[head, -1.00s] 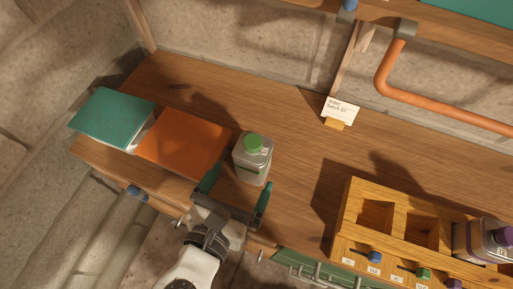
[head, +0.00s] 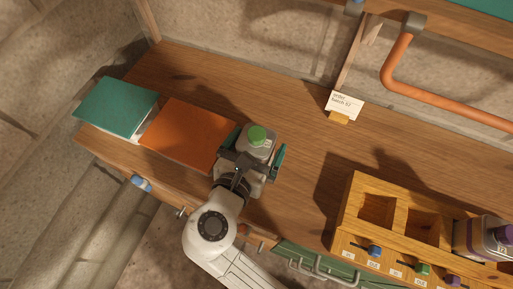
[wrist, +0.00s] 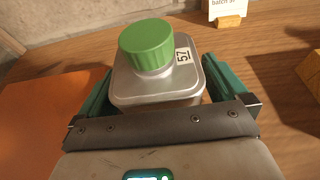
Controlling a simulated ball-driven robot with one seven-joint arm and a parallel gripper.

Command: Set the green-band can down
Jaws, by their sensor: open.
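The grey metal can with a green cap (head: 257,145) stands upright on the wooden bench top (head: 300,130), just right of the orange book. In the wrist view the can (wrist: 160,90) carries a white label reading 57; its lower body and any green band are hidden. My gripper (head: 255,153) is open around the can, with one teal finger on each side. In the wrist view small gaps seem to show between the fingers and the can.
An orange book (head: 186,134) and a teal book (head: 116,106) lie to the left. A wooden rack (head: 349,212) with empty compartments and a purple-capped can (head: 480,238) stands at the right. A card (head: 344,104) stands behind. The bench between is clear.

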